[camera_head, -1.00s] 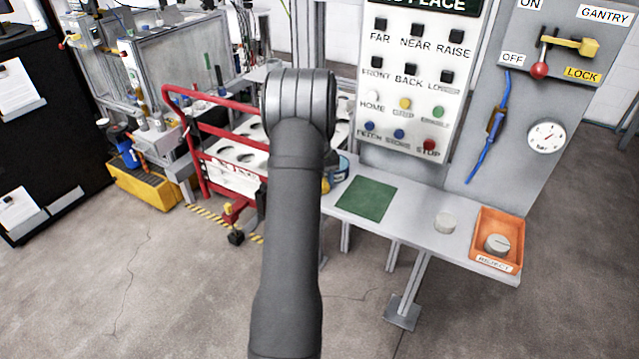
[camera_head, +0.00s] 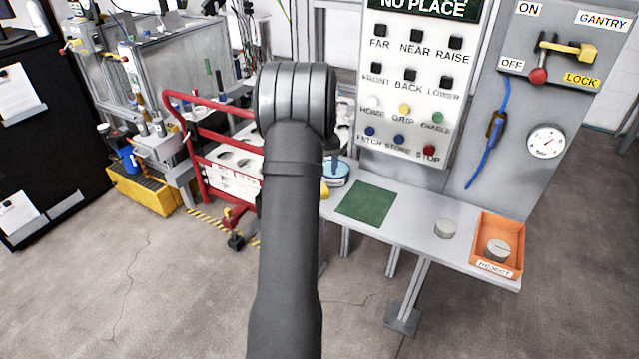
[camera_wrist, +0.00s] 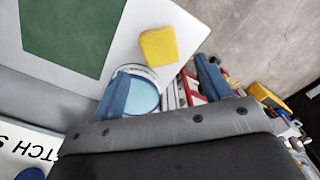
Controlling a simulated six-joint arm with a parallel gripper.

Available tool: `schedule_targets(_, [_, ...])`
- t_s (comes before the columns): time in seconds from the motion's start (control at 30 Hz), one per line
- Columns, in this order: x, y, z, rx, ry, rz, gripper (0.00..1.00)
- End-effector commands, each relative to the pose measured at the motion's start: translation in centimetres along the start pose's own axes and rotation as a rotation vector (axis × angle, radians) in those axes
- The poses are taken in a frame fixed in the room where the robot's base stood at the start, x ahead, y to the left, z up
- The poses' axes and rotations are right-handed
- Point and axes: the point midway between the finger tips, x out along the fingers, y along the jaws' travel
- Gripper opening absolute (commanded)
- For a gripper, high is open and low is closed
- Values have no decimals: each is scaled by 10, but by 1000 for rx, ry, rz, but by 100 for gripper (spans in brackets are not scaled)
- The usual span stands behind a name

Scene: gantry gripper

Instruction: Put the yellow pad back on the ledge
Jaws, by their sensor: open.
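The yellow pad (camera_wrist: 158,46) lies on the pale ledge (camera_wrist: 128,48), near its end edge, in the wrist view. In the head view only a sliver of the yellow pad (camera_head: 325,190) shows beside my arm, at the left end of the ledge (camera_head: 410,235). My gripper (camera_wrist: 160,68) is open, its two blue fingers spread apart. The pad appears between and beyond the fingertips, with nothing held. In the head view my arm hides the gripper.
A round blue tin (camera_wrist: 146,97) is partly behind the left finger, close to the pad. A green mat (camera_head: 366,204), a grey puck (camera_head: 445,228) and an orange reject tray (camera_head: 483,262) sit along the ledge. A red cart (camera_head: 200,150) stands left of it.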

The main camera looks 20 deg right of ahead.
Motion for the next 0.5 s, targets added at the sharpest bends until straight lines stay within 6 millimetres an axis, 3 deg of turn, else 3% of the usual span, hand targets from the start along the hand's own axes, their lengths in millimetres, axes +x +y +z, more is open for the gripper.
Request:
schedule_targets(0.2, [-36, 0, 0, 0, 2, 1, 71])
schedule_targets(0.5, [-46, 0, 0, 0, -1, 0, 71])
